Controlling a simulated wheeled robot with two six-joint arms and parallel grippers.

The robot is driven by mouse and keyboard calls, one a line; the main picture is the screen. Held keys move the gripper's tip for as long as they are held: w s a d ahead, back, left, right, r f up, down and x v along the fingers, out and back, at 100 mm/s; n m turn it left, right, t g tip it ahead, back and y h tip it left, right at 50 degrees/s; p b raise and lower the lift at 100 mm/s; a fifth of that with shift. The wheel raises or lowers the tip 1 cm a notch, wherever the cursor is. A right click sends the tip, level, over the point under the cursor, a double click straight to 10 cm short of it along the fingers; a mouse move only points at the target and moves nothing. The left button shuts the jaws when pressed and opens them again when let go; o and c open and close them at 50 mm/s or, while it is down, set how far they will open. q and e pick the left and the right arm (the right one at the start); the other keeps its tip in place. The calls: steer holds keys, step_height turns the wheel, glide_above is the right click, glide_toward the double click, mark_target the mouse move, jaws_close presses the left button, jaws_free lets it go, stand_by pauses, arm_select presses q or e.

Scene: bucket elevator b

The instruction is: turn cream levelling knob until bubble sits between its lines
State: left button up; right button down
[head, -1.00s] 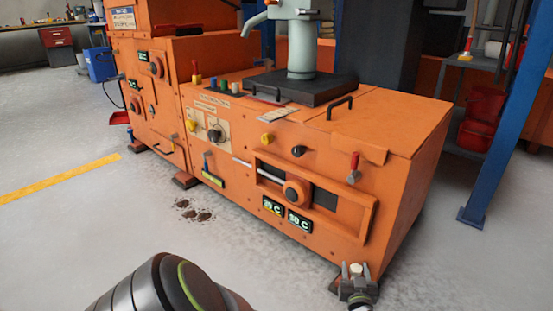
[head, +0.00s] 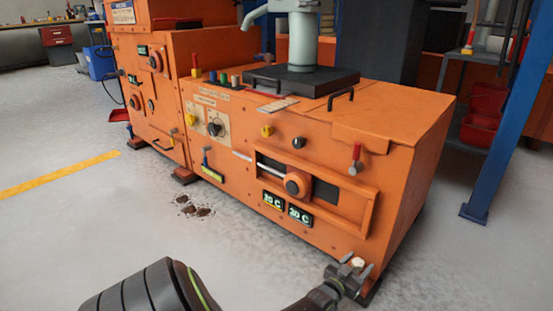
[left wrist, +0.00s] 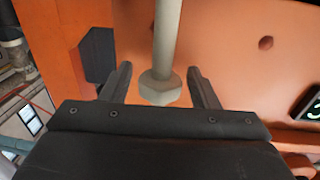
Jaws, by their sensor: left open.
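The cream levelling knob (head: 358,262) is at the low front right corner of the orange machine. In the left wrist view the knob (left wrist: 159,88) is a cream faceted nut on a pale vertical rod. My left gripper (head: 349,267) is open, with one finger on each side of the knob; I cannot tell whether either finger touches it. In the left wrist view the left gripper (left wrist: 160,88) shows both fingers apart. The bubble level may be the small yellow-green strip (head: 212,175) low on the machine's front; its bubble is too small to read. My right gripper is not in view.
The orange machine (head: 345,230) carries a handle, a red lever (head: 356,158), an orange round knob (head: 297,184) and green displays above the corner. A blue post (head: 500,140) stands to the right. The grey floor in front is open, with dark crumbs (head: 193,207).

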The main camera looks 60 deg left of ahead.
arm_select(q)
steer(key=shift+m+h+b, duration=0.9)
steer(key=shift+h+b, duration=0.35)
steer(key=shift+h, duration=0.25)
steer(key=s+r+g+y+p, duration=0.1)
steer(key=s+r+g+p, duration=0.2)
steer(key=s+p, duration=1.2)
steer(key=s+r+n+g+y+p, duration=0.1)
steer(key=s+r+g+p, duration=0.3)
steer(key=s+p, duration=1.2)
steer(key=shift+d+r+g+p, duration=0.15)
steer(key=shift+d+g+p, duration=0.3)
steer(key=shift+p, duration=1.65)
steer(key=shift+s+a, duration=0.1)
